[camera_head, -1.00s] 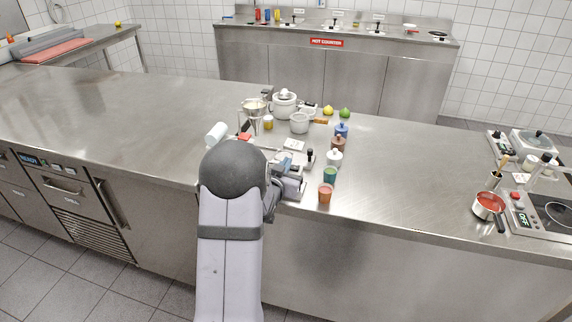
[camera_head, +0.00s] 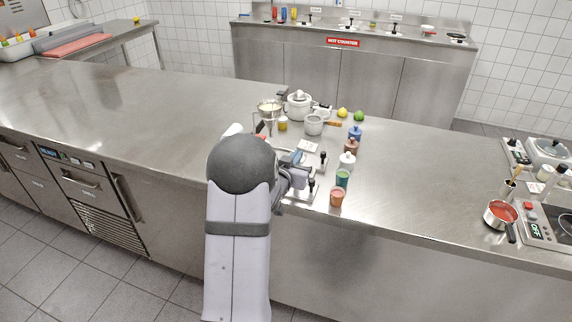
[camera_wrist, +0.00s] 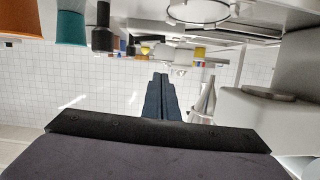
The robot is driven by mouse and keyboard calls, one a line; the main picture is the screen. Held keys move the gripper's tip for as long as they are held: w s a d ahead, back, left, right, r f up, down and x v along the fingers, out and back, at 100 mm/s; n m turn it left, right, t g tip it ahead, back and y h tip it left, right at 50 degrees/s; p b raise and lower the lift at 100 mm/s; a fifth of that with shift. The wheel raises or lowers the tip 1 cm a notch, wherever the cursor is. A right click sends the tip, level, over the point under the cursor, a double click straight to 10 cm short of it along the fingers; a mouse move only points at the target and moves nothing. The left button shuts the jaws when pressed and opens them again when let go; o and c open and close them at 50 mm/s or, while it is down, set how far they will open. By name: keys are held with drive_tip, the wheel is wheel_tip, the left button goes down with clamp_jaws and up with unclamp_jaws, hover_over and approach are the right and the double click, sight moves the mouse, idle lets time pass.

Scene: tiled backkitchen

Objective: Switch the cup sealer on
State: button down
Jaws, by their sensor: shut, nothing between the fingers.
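The cup sealer appears to be the low metal machine (camera_head: 304,196) at the front of the counter, partly hidden behind my arm. A black-knobbed lever (camera_head: 311,184) stands at its right side; a black knob also shows at upper left in the wrist view (camera_wrist: 103,38). Its power switch cannot be made out. My gripper shows in the wrist view (camera_wrist: 160,76) with its two dark fingers together and empty. In the head view my gripper is beside the machine, mostly hidden by my arm. The wrist view looks upside down, and pale machine parts (camera_wrist: 268,115) fill its right side.
An orange cup (camera_head: 337,198), a teal cup (camera_head: 342,179) and several bottles stand close on the right. Pots (camera_head: 299,104) and a strainer (camera_head: 270,106) stand behind. The counter is clear at far left and right of the bottles, up to a red saucepan (camera_head: 499,215).

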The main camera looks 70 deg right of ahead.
drive_tip(key=b+v, duration=0.2)
drive_tip(key=v, duration=0.8)
drive_tip(key=shift+w, duration=0.2)
drive_tip(key=shift+w, duration=0.1)
drive_tip(key=w+a+f+n+t+y+p, duration=0.1)
drive_tip(key=w+a+f+n+t+y, duration=0.3)
drive_tip(key=w+a, duration=0.7)
drive_tip(key=w+a+f+n+t+y+p, duration=0.15)
drive_tip(key=w+a+n+y, duration=0.35)
drive_tip(key=w+a, duration=0.65)
drive_tip(key=a+f+n+y, duration=0.2)
drive_tip(key=a+n+y, duration=0.1)
drive_tip(key=a, duration=0.8)
drive_tip(key=s+a+n+g+y+p, duration=0.1)
drive_tip(key=s+a+n+g, duration=0.1)
drive_tip(key=s+a, duration=0.4)
drive_tip(key=s+a+n+g+y+p, duration=0.1)
drive_tip(key=s+a+n+g+y, duration=0.1)
drive_tip(key=s+a, duration=0.4)
drive_tip(key=a+n+g, duration=0.1)
drive_tip(key=a+n, duration=0.1)
drive_tip(key=a, duration=0.3)
drive_tip(key=shift+a+f+g, duration=0.35)
drive_tip(key=shift+f, duration=0.05)
